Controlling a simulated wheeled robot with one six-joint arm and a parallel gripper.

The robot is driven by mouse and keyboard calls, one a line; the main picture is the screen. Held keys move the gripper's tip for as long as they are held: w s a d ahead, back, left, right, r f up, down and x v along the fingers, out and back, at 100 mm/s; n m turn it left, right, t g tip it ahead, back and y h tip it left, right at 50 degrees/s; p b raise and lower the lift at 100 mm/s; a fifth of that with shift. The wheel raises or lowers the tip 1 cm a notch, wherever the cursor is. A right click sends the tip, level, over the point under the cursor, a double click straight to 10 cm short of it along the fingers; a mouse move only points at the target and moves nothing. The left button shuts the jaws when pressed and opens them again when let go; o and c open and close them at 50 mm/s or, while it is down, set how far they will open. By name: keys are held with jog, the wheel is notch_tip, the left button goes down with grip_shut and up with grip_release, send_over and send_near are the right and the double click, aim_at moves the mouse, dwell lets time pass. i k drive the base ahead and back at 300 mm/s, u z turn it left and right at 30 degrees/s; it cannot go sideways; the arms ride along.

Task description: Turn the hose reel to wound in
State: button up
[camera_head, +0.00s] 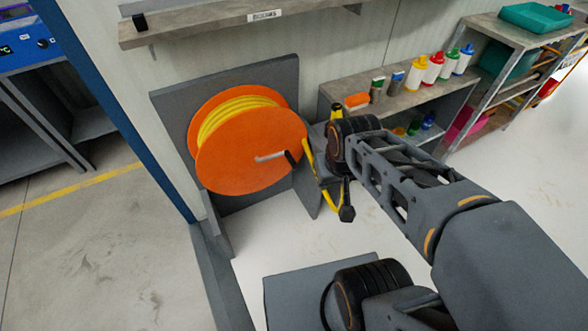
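The hose reel has an orange disc (250,150) in front and yellow hose (232,112) wound on the drum behind it. It is mounted on a grey panel (172,90) against the wall. A pale crank arm (269,157) with a dark handle (292,158) sticks out from the disc, pointing right. A loose yellow hose length (330,201) hangs right of the disc, by a black nozzle-like piece (347,213). My gripper (322,166) is close to the right of the crank handle, mostly hidden by my wrist. I cannot see its fingertips or whether it touches the handle.
A shelf (390,105) right of the reel holds several bottles and small containers. A rack with a teal tray (535,18) stands further right. A wall shelf (200,32) hangs above the reel. A blue post (120,115) stands left; the floor there is open.

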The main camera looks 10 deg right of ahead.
aim_at(252, 149)
jog(key=k, duration=1.05)
jog(key=u, duration=0.9)
jog(key=i, duration=1.55)
jog(key=z, duration=0.75)
